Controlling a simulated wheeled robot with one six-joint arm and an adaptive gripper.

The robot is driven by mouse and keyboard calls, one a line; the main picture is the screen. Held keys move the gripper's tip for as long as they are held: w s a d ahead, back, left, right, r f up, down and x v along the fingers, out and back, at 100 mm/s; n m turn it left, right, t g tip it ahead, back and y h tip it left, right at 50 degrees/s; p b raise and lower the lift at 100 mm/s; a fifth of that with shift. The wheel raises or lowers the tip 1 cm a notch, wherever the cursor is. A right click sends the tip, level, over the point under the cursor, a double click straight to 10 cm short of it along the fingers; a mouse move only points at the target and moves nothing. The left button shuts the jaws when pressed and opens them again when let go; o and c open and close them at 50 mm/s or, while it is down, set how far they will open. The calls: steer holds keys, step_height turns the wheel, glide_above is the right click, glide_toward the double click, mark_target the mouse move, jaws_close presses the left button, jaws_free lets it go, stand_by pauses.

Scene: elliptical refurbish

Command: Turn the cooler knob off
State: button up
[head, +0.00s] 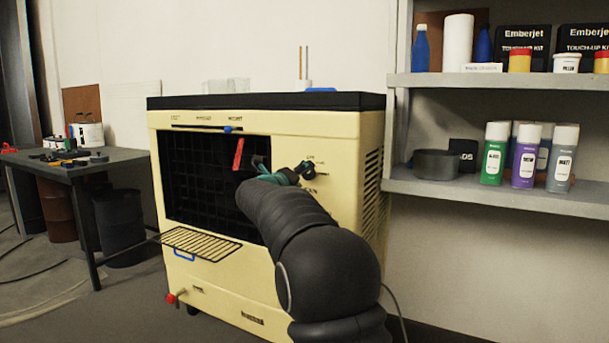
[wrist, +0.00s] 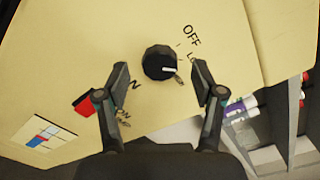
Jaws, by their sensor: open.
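The cooler (head: 340,130) is a cream box with a black top and a dark front grille. Its black faceted knob (wrist: 159,60) is in the upper middle of the wrist view. The knob's white pointer mark is turned to the right, below the printed OFF label and near a partly hidden label. My gripper (wrist: 161,72) is open, with one finger on each side of the knob and visible gaps between. In the head view my gripper (head: 279,173) is at the right part of the cooler's front, where the knob is hard to separate from it.
A red piece (head: 238,153) hangs by the grille, left of my gripper. A wire rack (head: 201,243) sticks out in front of the cooler. Shelves (head: 500,192) with spray cans stand at right. A dark table (head: 70,170) with tools stands at left.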

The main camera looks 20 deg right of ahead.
steer(key=shift+x, duration=1.05)
steer(key=c, duration=1.1)
steer(key=shift+c, duration=0.2)
